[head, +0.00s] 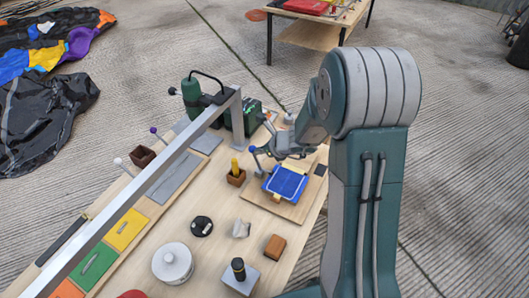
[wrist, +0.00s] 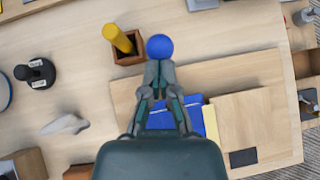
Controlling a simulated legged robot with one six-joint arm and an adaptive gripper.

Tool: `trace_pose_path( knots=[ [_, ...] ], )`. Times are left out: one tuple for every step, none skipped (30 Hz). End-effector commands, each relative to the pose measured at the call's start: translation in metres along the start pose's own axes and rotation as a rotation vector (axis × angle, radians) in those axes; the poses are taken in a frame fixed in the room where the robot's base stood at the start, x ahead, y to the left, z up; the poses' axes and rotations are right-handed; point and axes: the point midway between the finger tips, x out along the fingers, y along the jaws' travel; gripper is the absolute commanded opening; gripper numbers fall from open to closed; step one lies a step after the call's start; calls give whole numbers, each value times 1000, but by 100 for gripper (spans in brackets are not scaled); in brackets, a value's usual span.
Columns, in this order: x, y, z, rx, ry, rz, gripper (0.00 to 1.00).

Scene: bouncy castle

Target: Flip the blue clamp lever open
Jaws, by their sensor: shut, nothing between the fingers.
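The clamp lever shows as a blue ball knob (head: 252,149) at the board's far left corner in the head view. In the wrist view the round blue knob (wrist: 159,46) sits just beyond my fingertips. My gripper (head: 264,152) is shut and empty, close beside the knob. In the wrist view my gripper (wrist: 159,72) points at the knob; I cannot tell whether it touches. The lever's arm and base are mostly hidden by my fingers. A blue panel (head: 286,183) lies on a wooden board (head: 307,199) and is partly covered by my gripper in the wrist view.
A wooden cup (head: 236,178) with a yellow-handled tool stands close left of the lever. A wooden block (head: 275,246), a black round item (head: 202,226) and a white lidded pot (head: 172,263) stand nearer. A metal rail (head: 150,190) crosses above the table's left side.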

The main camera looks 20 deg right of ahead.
Motion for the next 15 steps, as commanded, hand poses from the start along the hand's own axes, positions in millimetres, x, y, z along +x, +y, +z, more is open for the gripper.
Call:
trace_pose_path(
  knots=[
    [3, 1, 2, -1, 0, 1, 0],
    [4, 1, 4, -1, 0, 1, 0],
    [6, 2, 5, 0, 0, 1, 0],
    [7, 2, 6, 0, 0, 1, 0],
    [8, 2, 8, 0, 0, 1, 0],
    [10, 3, 10, -7, 21, -1, 0],
    [11, 3, 11, -9, 37, -3, 0],
    [12, 4, 12, -11, 52, -5, 0],
    [13, 3, 13, -14, 72, -8, 0],
    [14, 4, 14, -15, 86, -9, 0],
    [16, 4, 15, -17, 100, -11, 0],
    [17, 4, 16, -17, 116, -13, 0],
    [18, 4, 16, -19, 129, -15, 0],
    [19, 4, 16, -17, 134, -16, 0],
    [20, 4, 17, -15, 132, -15, 0]
  ],
)
